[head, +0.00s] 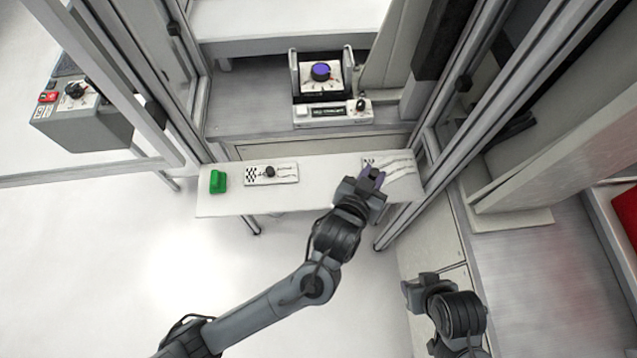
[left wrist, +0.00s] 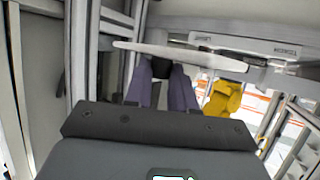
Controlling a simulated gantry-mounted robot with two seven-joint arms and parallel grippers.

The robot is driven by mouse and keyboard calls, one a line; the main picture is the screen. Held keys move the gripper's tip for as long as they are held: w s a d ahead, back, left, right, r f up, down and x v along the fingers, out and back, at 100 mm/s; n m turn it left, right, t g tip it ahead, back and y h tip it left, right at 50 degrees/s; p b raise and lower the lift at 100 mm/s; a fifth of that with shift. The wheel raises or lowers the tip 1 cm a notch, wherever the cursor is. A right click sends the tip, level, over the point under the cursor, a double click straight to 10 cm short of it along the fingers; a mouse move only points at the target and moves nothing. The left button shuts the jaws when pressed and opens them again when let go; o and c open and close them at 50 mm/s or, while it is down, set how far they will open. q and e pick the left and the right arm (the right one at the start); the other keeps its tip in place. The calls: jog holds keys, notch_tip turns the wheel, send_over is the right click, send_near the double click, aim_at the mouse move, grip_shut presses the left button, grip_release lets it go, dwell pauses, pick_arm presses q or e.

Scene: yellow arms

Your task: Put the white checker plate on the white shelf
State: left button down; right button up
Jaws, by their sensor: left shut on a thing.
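My left gripper (head: 372,176) is over the right end of the white shelf (head: 225,204), shut on the dark knob of a white checker plate (head: 399,166). In the left wrist view the purple fingers (left wrist: 168,92) close around the knob, and the plate (left wrist: 215,59) shows nearly edge-on as a thin white strip. In the head view the gripper hides part of the plate. I cannot tell whether it touches the shelf. My right gripper (head: 420,289) is at the lower right, away from the shelf; its jaws are unclear.
Another white plate (head: 286,173) with a checker pattern and black knob lies on the shelf's left half, beside a green block (head: 218,181). Behind the shelf is a device (head: 333,114) with a purple-topped knob. Metal frame posts (head: 440,130) stand on the right.

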pick_arm(q)
jog(key=b, duration=0.3)
send_over(328, 179)
notch_tip(328, 179, down, 7)
jog(key=shift+f, duration=0.2)
notch_tip(328, 179, down, 3)
jog(key=shift+f+b, duration=0.2)
jog(key=shift+b, duration=0.2)
jog(key=shift+f, duration=0.3)
jog(key=shift+f, duration=0.15)
jog(key=c, duration=0.9)
grip_release()
jog(key=shift+c, duration=0.2)
